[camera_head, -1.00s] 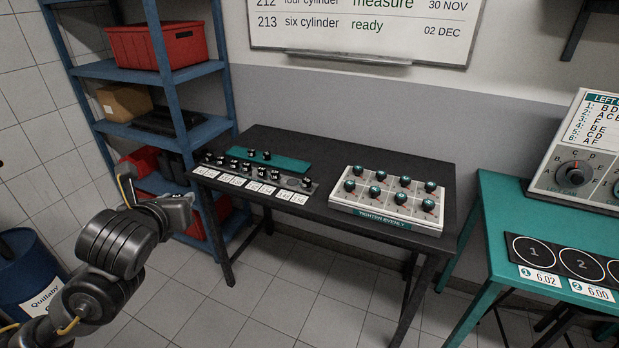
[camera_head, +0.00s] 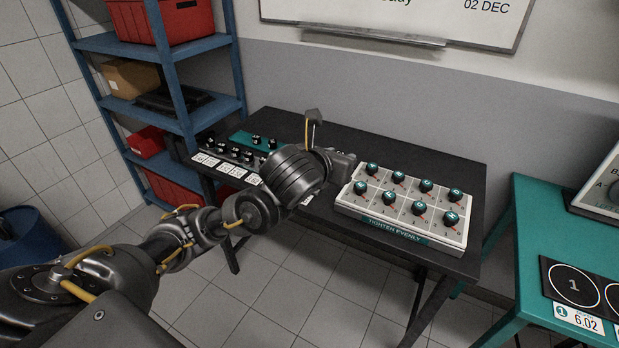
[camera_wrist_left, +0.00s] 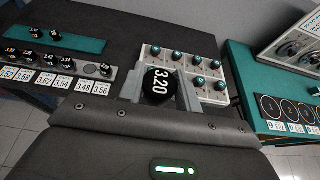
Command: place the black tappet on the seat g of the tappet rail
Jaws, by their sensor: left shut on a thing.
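A round black tappet (camera_wrist_left: 158,88) marked 3.20 is held between the two grey fingers of my left gripper (camera_wrist_left: 160,84) in the left wrist view. In the head view my left arm reaches over the front of the black table, and its wrist hides the held tappet. The tappet rail (camera_wrist_left: 90,73) is at the left in the wrist view, with several black tappets on it and number cards along its front. A gap shows before its right-end tappet. The seat letters are too small to read. My right gripper is not in view.
A teal strip (camera_wrist_left: 68,40) with two tappets lies behind the rail. A white tray (camera_head: 400,210) with several black-and-teal knobs, labelled "TIGHTEN EVENLY", stands on the table's right half. A blue shelf (camera_head: 165,60) is at left, a teal table (camera_head: 560,235) at right.

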